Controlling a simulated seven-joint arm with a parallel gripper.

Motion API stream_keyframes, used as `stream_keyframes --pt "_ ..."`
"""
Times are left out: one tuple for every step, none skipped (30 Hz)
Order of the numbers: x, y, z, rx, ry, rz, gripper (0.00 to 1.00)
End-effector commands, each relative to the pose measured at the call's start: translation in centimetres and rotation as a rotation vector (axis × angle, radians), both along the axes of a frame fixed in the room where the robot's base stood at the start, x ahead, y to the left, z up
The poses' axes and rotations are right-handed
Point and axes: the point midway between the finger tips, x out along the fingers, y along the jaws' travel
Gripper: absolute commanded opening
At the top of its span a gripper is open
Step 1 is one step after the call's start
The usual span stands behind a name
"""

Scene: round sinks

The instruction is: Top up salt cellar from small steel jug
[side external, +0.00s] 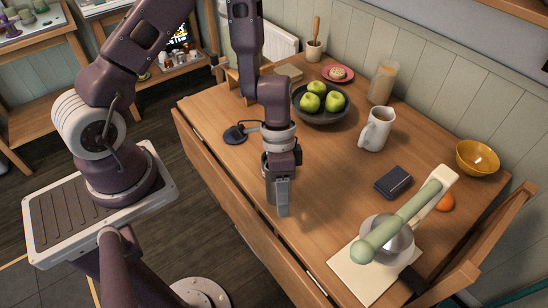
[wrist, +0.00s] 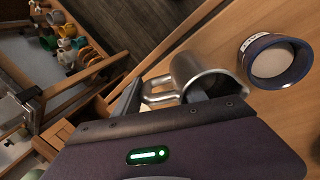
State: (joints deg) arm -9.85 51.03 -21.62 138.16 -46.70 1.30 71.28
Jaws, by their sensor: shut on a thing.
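The small steel jug (wrist: 194,68) shows in the wrist view, with its looped handle toward the left and its mouth toward the salt cellar. My gripper (wrist: 160,98) is shut on the jug at its handle side. In the side view my gripper (side external: 281,203) points down over the table's near left part, and the grey jug (side external: 270,188) is mostly hidden behind the fingers. The salt cellar (wrist: 279,61) is a round dark blue dish with white contents.
A dark bowl of green apples (side external: 321,103) stands behind my gripper. A white jug (side external: 376,130), a dark blue box (side external: 393,182) and a stand mixer (side external: 403,222) are to the right. The table's front edge is close. Bare wood lies between my gripper and the box.

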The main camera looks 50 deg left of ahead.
Motion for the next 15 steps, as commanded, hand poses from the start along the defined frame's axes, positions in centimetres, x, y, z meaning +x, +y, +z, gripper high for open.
stream_keyframes --pt "0.2 0.2 0.2 -0.018 0.01 0.002 0.0" --pt "0.3 0.3 0.3 -0.031 0.018 0.003 0.0" --pt "0.4 0.5 0.5 -0.05 0.026 0.003 0.0" --pt "0.4 0.6 0.6 -0.063 0.033 0.003 0.0" --pt "0.5 0.7 0.7 -0.075 0.041 0.001 0.0" --pt "0.6 0.8 0.9 -0.093 0.052 0.002 0.0" --pt "0.7 0.9 1.1 -0.105 0.057 0.001 0.0" --pt "0.7 1.1 1.2 -0.119 0.064 0.002 0.0" --pt "0.8 1.2 1.4 -0.136 0.076 0.002 0.0" --pt "0.9 1.4 1.5 -0.148 0.083 0.003 0.0" --pt "1.0 1.5 1.6 -0.162 0.089 0.002 0.0" --pt "1.1 1.7 1.8 -0.179 0.099 0.002 0.0" --pt "1.2 1.8 1.9 -0.192 0.107 0.002 0.0" --pt "1.2 1.9 2.1 -0.205 0.114 0.002 0.0" --pt "1.3 2.1 2.2 -0.223 0.125 0.002 0.0"
